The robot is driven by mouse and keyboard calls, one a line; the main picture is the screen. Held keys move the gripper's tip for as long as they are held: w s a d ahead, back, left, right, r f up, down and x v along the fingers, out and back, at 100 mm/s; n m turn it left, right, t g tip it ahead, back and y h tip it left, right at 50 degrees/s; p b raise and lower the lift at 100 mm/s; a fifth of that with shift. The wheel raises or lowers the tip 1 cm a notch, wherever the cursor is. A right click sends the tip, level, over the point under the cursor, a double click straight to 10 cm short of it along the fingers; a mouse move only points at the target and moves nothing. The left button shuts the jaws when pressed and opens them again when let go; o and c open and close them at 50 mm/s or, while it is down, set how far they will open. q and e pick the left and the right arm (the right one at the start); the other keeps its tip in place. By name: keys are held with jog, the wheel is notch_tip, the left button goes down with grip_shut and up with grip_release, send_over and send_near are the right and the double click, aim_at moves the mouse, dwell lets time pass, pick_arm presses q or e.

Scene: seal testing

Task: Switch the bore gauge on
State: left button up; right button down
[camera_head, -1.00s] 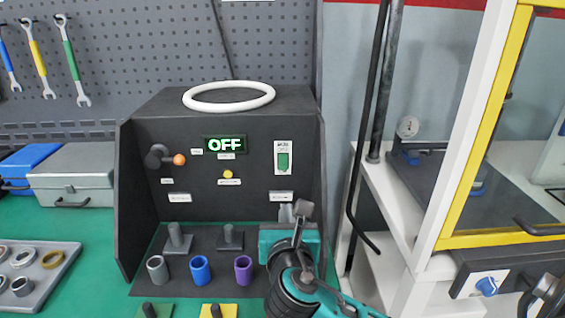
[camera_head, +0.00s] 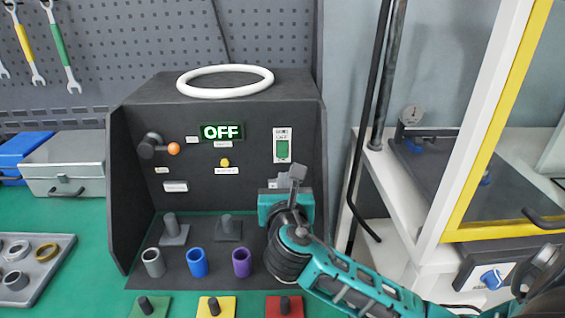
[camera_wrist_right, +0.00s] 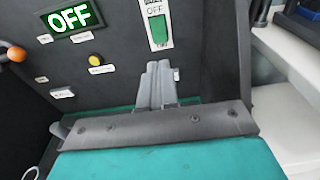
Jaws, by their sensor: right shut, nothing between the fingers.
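The bore gauge is a dark box-like station (camera_head: 255,170) with a lit display (camera_head: 222,132) reading OFF in green. A green rocker switch (camera_head: 282,150) sits on a white plate on the right of its back panel. In the right wrist view the switch (camera_wrist_right: 158,30) is above the fingertips, and the display (camera_wrist_right: 75,18) also reads OFF. My right gripper (camera_head: 297,172) is shut and empty, below the switch and apart from it as far as I can tell. Its closed fingers (camera_wrist_right: 157,85) point up toward the panel in the wrist view. My left gripper is not in view.
A white ring (camera_head: 225,81) lies on top of the station. Grey, blue and purple sleeves (camera_head: 197,263) stand at its front. An orange-tipped lever (camera_head: 173,149) and a yellow button (camera_head: 225,162) are on the panel. A yellow-framed cabinet (camera_head: 500,150) stands at right.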

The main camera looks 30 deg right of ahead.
aim_at(283, 154)
jog(key=x, duration=1)
jog(key=shift+b, duration=0.35)
jog(key=shift+w+d+f+t+h+b, duration=0.2)
jog(key=shift+f+t+h+b, duration=0.25)
jog(key=shift+b, duration=0.5)
jog(key=shift+r, duration=0.55)
